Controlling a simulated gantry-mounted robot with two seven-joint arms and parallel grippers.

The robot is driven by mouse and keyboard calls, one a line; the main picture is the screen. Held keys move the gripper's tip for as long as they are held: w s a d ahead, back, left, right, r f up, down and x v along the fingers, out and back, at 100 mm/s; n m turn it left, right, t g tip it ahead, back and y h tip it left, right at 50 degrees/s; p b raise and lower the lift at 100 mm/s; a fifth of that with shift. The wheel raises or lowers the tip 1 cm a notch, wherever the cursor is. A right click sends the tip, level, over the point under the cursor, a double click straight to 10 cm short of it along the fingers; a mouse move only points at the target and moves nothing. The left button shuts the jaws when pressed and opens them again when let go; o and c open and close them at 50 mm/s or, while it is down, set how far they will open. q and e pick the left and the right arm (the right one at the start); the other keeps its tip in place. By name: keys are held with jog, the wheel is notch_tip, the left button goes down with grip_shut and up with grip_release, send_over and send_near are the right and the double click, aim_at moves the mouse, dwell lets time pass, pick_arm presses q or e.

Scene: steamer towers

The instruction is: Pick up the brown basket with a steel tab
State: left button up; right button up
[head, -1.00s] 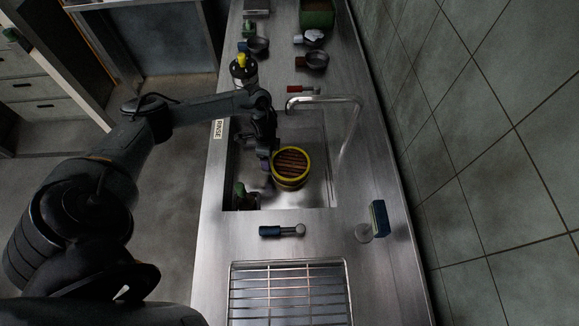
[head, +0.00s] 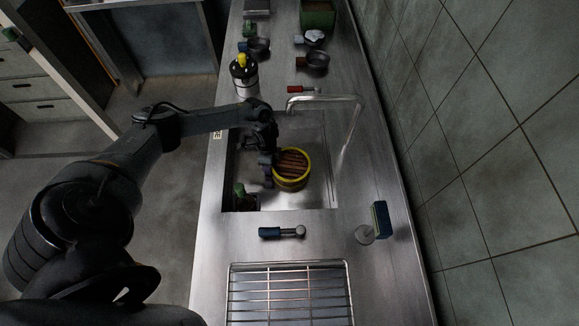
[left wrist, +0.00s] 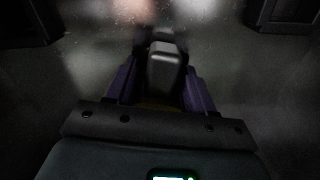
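The round brown basket (head: 292,165) with a yellow rim sits in the steel sink in the head view, its slatted inside facing up. My left gripper (head: 268,161) is at the left side of its rim. In the left wrist view, which is dark, the purple fingers of my left gripper (left wrist: 160,88) stand apart. A grey block-like piece (left wrist: 166,65), possibly the steel tab, shows between or beyond them; I cannot tell whether they touch it. The tab cannot be made out in the head view. My right gripper is in neither view.
The faucet (head: 330,99) arches over the sink's right side. A dark green object (head: 242,197) is in the sink's lower left corner. A blue-handled tool (head: 282,232), wire rack (head: 288,291) and blue sponge (head: 381,217) lie nearer. A yellow-capped bottle (head: 243,75) stands beyond.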

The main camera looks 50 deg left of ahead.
pick_arm(q)
grip_shut()
notch_tip(320, 180, up, 9)
jog(key=shift+p, duration=0.95)
jog(key=shift+r, duration=0.55)
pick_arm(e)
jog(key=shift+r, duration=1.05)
pick_arm(q)
jog(key=shift+c, duration=1.8)
grip_release()
grip_shut()
